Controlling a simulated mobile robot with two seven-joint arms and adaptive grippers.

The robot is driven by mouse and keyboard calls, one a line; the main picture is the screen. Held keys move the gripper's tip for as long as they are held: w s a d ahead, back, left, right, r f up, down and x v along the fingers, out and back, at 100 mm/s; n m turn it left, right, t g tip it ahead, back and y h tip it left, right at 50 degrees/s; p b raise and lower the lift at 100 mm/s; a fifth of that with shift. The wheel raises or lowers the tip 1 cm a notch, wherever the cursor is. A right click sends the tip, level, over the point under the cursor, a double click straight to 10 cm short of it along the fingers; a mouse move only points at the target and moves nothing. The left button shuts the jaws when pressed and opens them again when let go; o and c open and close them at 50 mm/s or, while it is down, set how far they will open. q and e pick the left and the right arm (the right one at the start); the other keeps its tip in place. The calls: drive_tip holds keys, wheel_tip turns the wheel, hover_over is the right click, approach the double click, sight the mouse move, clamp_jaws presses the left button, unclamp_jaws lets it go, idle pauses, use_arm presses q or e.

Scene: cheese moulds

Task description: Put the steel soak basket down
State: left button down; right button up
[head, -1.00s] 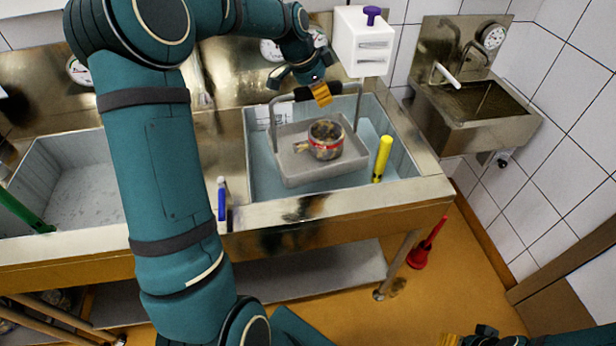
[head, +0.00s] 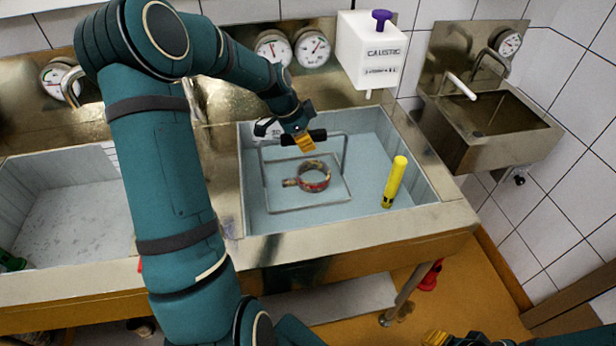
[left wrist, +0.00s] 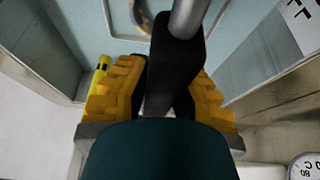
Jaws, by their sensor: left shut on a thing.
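The steel soak basket (head: 310,207) is in the right-hand basin (head: 340,222), low in the blue-grey liquid, with its rim outline showing. A round mould with a red band (head: 316,186) sits in it, partly under the liquid. The basket's wire handle stands upright above, with a black grip (head: 319,135) on top. My left gripper (head: 303,143) is shut on this grip; the left wrist view shows the black grip between its yellow fingers (left wrist: 160,90). Whether the basket touches the basin floor is hidden. My right gripper (head: 436,338) shows only partly at the bottom edge.
A yellow cylinder (head: 395,182) stands at the basin's right side. A white caustic dispenser (head: 370,50) hangs on the wall behind. Another basin (head: 70,215) lies left, and a small hand sink (head: 492,125) right. Free liquid surface lies around the basket.

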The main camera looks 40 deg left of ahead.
sight(286, 140)
use_arm(q)
wheel_tip(286, 140, down, 7)
drive_tip(key=b, duration=0.1)
idle(0.4)
drive_tip(key=shift+f, duration=0.1)
drive_tip(key=c, duration=1)
unclamp_jaws()
drive_tip(key=p+v, duration=0.2)
drive_tip(key=v, duration=1)
